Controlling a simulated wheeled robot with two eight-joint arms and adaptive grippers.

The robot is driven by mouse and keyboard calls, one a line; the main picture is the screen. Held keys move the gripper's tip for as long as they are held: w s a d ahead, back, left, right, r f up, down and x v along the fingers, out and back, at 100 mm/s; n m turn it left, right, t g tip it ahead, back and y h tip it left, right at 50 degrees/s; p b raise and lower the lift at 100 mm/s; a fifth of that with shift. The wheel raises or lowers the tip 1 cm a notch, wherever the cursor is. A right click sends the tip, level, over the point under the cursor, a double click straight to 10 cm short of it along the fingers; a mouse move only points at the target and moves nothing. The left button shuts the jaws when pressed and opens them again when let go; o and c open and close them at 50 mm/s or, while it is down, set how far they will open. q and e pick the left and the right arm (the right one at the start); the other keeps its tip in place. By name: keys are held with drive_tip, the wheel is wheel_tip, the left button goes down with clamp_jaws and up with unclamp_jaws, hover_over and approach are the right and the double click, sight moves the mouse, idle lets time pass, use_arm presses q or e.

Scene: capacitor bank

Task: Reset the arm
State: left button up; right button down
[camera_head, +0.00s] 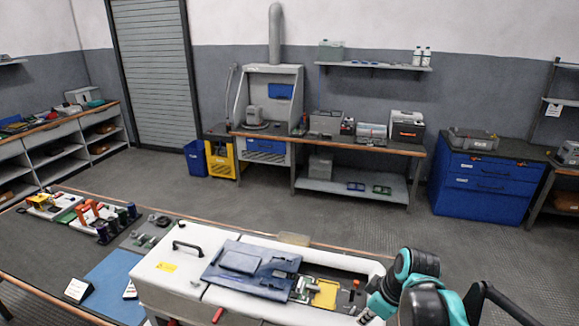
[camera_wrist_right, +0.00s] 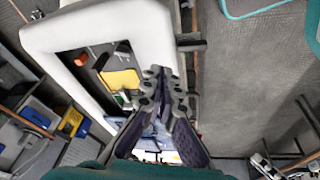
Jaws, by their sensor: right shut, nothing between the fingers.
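My right arm, teal and black, comes in at the bottom right of the head view. Its gripper (camera_head: 369,308) is over the right end of the white capacitor bank case (camera_head: 225,296), partly hidden by the arm. In the right wrist view the gripper (camera_wrist_right: 163,82) has its fingers together, with nothing between them, in front of the open white case (camera_wrist_right: 65,32). A yellow part (camera_head: 325,294) lies in the open bay, and it also shows in the wrist view (camera_wrist_right: 121,79). My left gripper is in neither view.
A dark blue panel (camera_head: 250,270) lies across the case beside the open bay. A black handle (camera_head: 192,246) stands up from the case's left part. A blue mat (camera_head: 112,285) and several small parts lie on the bench to the left. Floor behind the bench is clear.

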drive_tip(key=s+f+m+t+h+b, duration=0.2)
drive_tip(key=s+f+m+t+b, duration=0.2)
drive_tip(key=s+f+m+b, duration=0.4)
drive_tip(key=shift+s+a+f+m+b, duration=0.3)
drive_tip(key=shift+s+f+m, duration=0.2)
drive_tip(key=shift+s+m, duration=0.75)
drive_tip(key=shift+s+n, duration=0.2)
drive_tip(key=shift+n, duration=0.05)
